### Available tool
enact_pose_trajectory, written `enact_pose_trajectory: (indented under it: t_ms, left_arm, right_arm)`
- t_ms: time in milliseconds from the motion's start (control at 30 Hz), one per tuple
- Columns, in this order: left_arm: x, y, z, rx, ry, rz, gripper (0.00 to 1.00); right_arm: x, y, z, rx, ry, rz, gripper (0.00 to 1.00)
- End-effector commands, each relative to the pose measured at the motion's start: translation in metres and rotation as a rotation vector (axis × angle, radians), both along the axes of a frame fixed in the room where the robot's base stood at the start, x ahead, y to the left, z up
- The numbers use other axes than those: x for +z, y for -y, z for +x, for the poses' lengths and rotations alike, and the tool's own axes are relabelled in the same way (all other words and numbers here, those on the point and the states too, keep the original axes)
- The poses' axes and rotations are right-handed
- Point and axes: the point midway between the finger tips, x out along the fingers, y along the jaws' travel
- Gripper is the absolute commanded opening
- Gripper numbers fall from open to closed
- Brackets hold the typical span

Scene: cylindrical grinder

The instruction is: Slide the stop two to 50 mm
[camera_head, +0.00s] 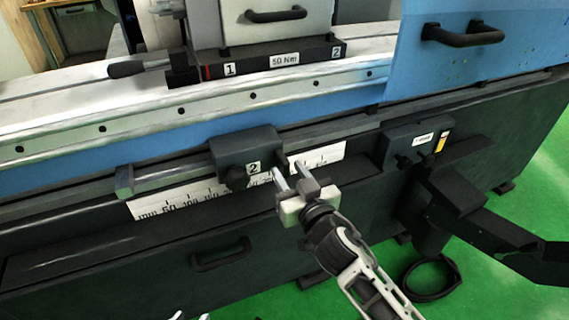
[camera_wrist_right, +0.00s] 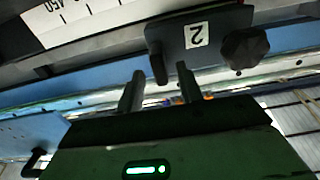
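Stop two (camera_head: 247,155) is a dark block marked 2, with a round knob and a small lever at its right side, on a rail above a white mm scale (camera_head: 180,202). The 50 mark shows near the scale's left end, and the block sits well to its right. My right gripper (camera_head: 293,173) is open at the block's lower right, near the lever. In the right wrist view, its separated fingers (camera_wrist_right: 161,88) are below the upside-down stop (camera_wrist_right: 205,40), with the lever above the gap; contact is unclear. My left gripper (camera_head: 190,316) shows only two separated fingertips at the bottom edge.
A dark box (camera_head: 418,140) with a yellow label sits right of the scale. A blue guard (camera_head: 480,45) with a handle covers the upper right. The rail (camera_head: 150,178) left of the stop is clear. A drawer handle (camera_head: 220,255) is below.

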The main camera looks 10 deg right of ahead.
Motion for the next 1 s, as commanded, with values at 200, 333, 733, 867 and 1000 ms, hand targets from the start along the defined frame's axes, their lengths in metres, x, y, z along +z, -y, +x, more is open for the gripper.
enact_pose_trajectory:
  t_ms: [200,333,733,867,1000]
  left_arm:
    - [-0.001,0.0,0.001,-0.001,0.002,0.001,0.36]
    - [0.0,0.0,0.002,-0.001,0.004,0.001,0.36]
    - [0.0,0.0,0.002,-0.002,0.005,0.001,0.36]
    - [0.0,0.0,0.002,-0.002,0.005,0.001,0.36]
    - [-0.005,0.0,0.003,-0.002,0.008,-0.001,0.36]
  right_arm:
    - [0.0,-0.007,0.025,0.001,0.001,0.0,0.36]
    - [0.0,-0.009,0.03,0.002,0.001,0.0,0.36]
    - [0.0,-0.009,0.03,0.001,0.0,0.0,0.0]
    - [0.0,-0.008,0.03,0.001,0.0,0.0,0.0]
    - [-0.002,-0.006,0.038,-0.02,0.002,0.001,0.0]
